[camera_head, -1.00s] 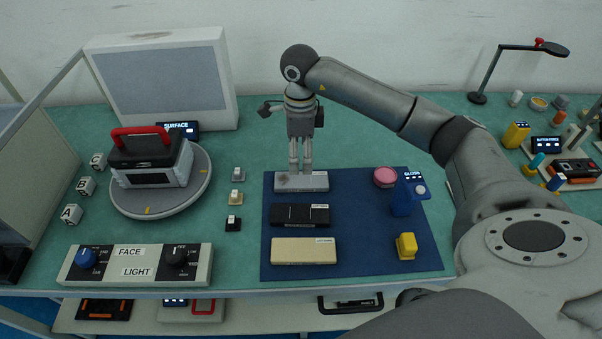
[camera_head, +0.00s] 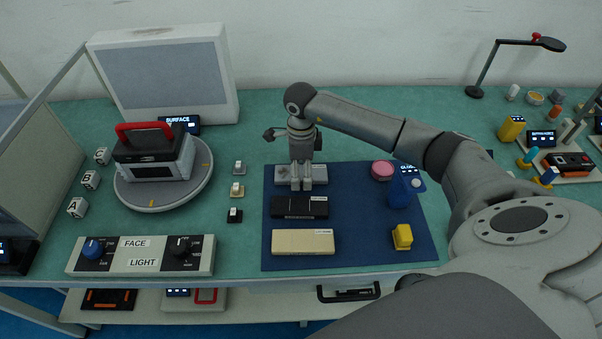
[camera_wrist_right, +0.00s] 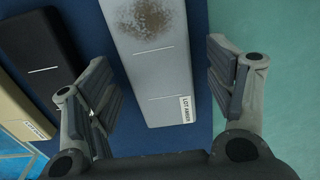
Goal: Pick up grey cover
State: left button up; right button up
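The grey cover (camera_head: 322,174) lies at the back of the blue mat (camera_head: 352,235). It is a long light-grey bar with a brown speckled patch and a "LOT AMBER" label, seen close in the right wrist view (camera_wrist_right: 150,75). My right gripper (camera_head: 301,184) is down at the cover from above. In the wrist view its open fingers (camera_wrist_right: 168,95) stand on either side of the cover, with a visible gap on each side. Whether the fingertips touch the mat, I cannot tell. My left gripper is not in view.
A black cover (camera_head: 299,207) and a cream cover (camera_head: 303,242) lie in front of the grey one. A pink disc (camera_head: 382,170), a blue gloss device (camera_head: 400,193) and a yellow block (camera_head: 402,237) are to the right. A turntable (camera_head: 150,199) stands left.

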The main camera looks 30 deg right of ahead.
jog(key=c, duration=1.1)
jog(key=shift+r, duration=0.15)
